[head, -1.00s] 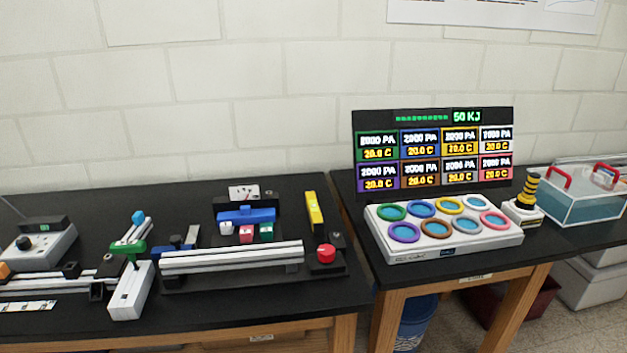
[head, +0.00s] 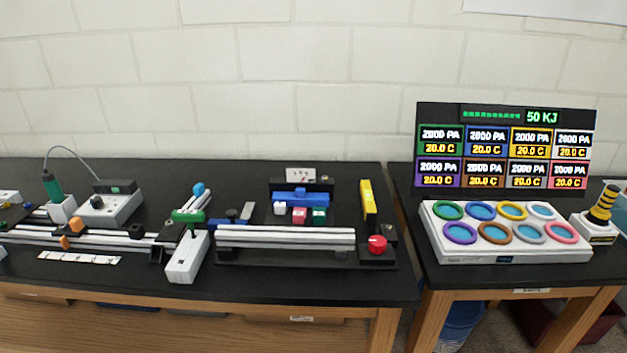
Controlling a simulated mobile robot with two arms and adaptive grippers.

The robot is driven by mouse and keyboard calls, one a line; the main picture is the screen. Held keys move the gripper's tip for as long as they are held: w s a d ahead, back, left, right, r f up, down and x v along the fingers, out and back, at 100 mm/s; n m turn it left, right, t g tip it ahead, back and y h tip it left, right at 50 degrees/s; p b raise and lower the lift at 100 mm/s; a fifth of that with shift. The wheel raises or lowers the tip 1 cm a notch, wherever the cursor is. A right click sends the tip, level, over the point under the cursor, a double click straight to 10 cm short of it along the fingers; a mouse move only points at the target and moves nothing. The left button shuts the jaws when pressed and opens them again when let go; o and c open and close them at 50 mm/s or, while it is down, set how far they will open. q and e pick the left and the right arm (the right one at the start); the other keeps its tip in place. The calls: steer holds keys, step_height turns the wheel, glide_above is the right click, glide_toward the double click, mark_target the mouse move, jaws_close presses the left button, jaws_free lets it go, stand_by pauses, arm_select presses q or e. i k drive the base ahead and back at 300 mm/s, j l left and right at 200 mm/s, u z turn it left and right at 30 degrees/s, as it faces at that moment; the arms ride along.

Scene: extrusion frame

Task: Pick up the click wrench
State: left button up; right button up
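No tool here can be told for certain as the click wrench. A green-handled tool (head: 53,187) stands upright in a white holder at the left of the black bench, with a cable arching from it. A light bar with a green clamp-like part (head: 188,216) and a blue knob at its far end lies at a slant on a white block (head: 187,258). A small dark tool with a grey end (head: 240,214) lies just right of it. A yellow bar (head: 368,197) stands further right. Neither of my grippers is in view.
Pale extrusion rails (head: 285,238) lie along the black bench (head: 330,283). A red knob (head: 377,244) sits at their right end. A second bench holds a white tray with coloured rings (head: 450,245) and a display board (head: 505,112). A gap separates the benches. The wall is behind.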

mark_target(189, 217)
steer(key=j+z, duration=0.4)
steer(key=j, duration=1.05)
